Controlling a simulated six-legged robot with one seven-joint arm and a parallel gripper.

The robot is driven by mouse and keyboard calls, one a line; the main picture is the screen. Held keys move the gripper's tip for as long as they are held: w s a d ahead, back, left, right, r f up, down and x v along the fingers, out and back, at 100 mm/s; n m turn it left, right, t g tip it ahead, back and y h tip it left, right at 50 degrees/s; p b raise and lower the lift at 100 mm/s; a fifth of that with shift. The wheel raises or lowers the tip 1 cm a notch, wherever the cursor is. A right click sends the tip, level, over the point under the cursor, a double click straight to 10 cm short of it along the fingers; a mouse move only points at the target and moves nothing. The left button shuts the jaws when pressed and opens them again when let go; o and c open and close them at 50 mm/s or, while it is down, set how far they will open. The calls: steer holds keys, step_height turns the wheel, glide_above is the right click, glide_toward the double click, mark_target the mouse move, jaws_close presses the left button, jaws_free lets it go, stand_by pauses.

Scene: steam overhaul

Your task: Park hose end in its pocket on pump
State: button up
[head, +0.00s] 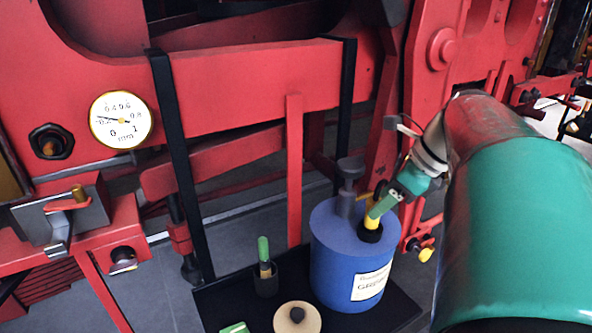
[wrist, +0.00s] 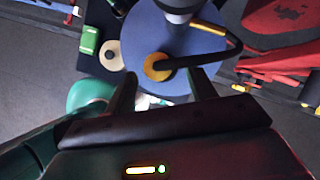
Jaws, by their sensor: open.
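The pump is a blue drum (head: 345,262) with a grease label and a grey pump head (head: 350,172) on top. The yellow hose end (head: 373,216) stands upright in a black collar (head: 370,233) on the drum's lid. My gripper (head: 382,207) is beside and above it, partly covering it. In the wrist view the jaws of my gripper (wrist: 163,88) are apart, with the yellow round end (wrist: 157,67) just beyond and between the fingertips. A dark hose runs right from it. How deep the end sits is hidden.
The drum stands on a black tray (head: 408,312) with a green-handled brush in a cup (head: 265,272), a tan disc (head: 297,318) and a green box (head: 235,328). Red locomotive frame (head: 250,85) with a gauge (head: 121,120) rises behind. My arm fills the right.

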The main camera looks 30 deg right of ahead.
steer(key=v, duration=1.2)
steer(key=w+a+f+n+h, duration=0.1)
steer(key=a+f+n, duration=0.9)
steer(key=a+n, duration=0.3)
steer(key=w+a+f+n+h, duration=0.1)
steer(key=a+f+n+h, duration=0.1)
steer(key=a+f+n, duration=0.7)
steer(key=a+n, duration=0.4)
steer(key=n, duration=0.3)
steer(key=shift+a+f+n+t, duration=0.3)
steer(key=shift+a+f+n, duration=0.1)
steer(key=shift+s, duration=0.1)
